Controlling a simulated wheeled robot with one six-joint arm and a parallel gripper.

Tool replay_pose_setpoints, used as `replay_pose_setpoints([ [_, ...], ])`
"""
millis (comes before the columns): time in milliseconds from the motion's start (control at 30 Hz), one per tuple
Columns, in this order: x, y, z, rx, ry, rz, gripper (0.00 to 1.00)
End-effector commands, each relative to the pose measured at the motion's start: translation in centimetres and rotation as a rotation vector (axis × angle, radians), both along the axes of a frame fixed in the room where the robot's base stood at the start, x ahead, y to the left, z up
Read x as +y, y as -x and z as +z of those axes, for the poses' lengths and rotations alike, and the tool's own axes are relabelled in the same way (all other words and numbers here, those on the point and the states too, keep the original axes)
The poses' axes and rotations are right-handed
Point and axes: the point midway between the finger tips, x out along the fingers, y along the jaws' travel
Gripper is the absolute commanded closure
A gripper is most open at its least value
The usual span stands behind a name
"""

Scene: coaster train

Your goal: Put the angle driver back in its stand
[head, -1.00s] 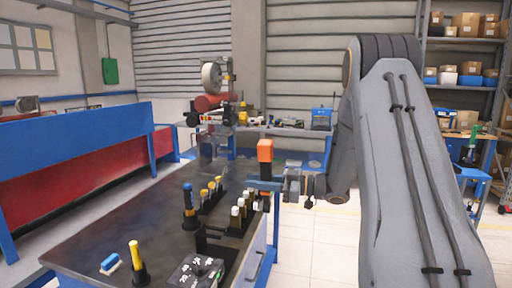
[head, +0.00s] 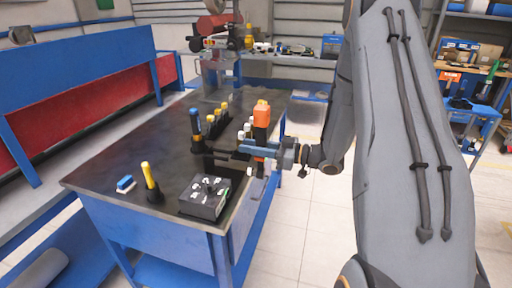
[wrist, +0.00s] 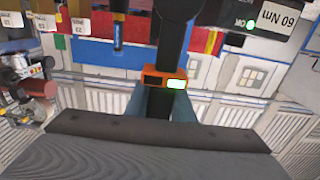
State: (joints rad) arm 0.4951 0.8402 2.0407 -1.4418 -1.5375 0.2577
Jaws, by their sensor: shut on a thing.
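My gripper (head: 255,147) has blue jaws and is shut on an orange and black upright tool, which I take for the angle driver (head: 262,118). It is at the bench's right edge. In the wrist view the jaws (wrist: 160,104) close around its black body, just beside an orange band (wrist: 152,78) with a lit green light. Dark bars (head: 232,158) beside the held tool, above the bench, may be the stand. I cannot tell whether the tool touches them.
On the dark bench top (head: 115,165) stand a black box with white markings (head: 205,198), a yellow-handled tool (head: 150,178), a blue-topped tool (head: 196,128) and several yellow- and white-topped pieces. A blue brush-like item (head: 125,184) lies at left.

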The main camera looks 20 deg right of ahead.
Motion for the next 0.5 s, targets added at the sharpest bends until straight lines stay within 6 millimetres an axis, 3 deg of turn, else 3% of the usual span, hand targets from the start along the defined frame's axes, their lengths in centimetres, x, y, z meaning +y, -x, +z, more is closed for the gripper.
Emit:
replay_pose_setpoints([
  [333,2.6,-1.9,0.2,-0.005,0.000,0.002,1.00],
  [500,2.5,-1.9,0.3,-0.004,-0.001,0.000,1.00],
])
